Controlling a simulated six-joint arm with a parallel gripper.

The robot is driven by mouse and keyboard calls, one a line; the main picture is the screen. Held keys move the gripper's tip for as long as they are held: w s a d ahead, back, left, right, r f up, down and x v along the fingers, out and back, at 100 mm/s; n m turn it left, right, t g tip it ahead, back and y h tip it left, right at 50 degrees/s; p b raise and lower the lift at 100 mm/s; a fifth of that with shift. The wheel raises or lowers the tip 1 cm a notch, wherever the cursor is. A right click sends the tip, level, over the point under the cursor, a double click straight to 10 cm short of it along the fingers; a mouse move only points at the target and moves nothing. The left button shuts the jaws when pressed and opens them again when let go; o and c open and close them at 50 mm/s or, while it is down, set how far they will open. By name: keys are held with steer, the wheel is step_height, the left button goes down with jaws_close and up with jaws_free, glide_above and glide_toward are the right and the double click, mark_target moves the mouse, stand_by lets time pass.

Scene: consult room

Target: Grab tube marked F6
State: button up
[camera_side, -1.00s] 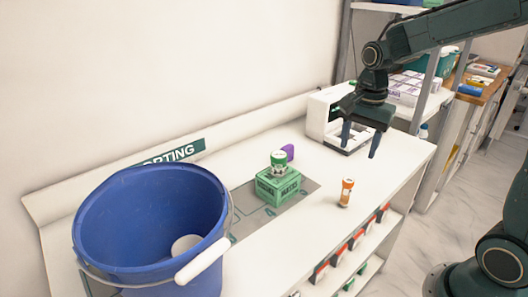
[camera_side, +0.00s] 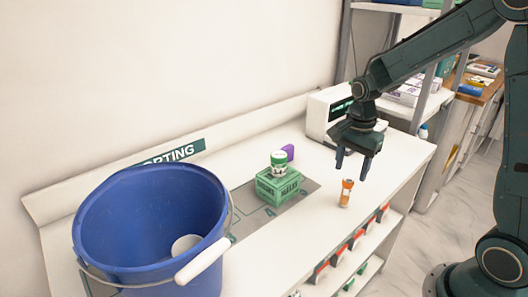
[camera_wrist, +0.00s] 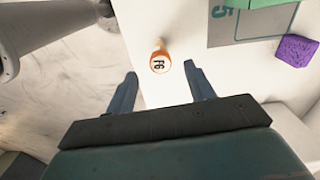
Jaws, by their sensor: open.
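The tube marked F6 (camera_wrist: 159,62) has an orange cap with dark lettering, seen from above in the wrist view. In the side view the tube (camera_side: 345,194) stands upright on the white counter, near its front edge. My gripper (camera_side: 352,176) is open and empty, its fingers pointing down, above and behind the tube. In the wrist view the gripper (camera_wrist: 162,88) has its two fingers apart, with the tube's cap ahead of the gap between them. The tube is apart from both fingers.
A green box (camera_side: 279,187) with a green-and-white jar (camera_side: 279,163) on top stands left of the tube. A purple block (camera_side: 288,152) lies behind it. A large blue bucket (camera_side: 150,230) stands at the left. A white machine (camera_side: 322,112) is at the back. Counter around the tube is clear.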

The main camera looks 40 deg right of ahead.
mark_target(348, 180)
steer(key=shift+f, duration=1.25)
steer(key=shift+f, duration=2.6)
steer(key=shift+c, duration=0.3)
steer(key=c, duration=1)
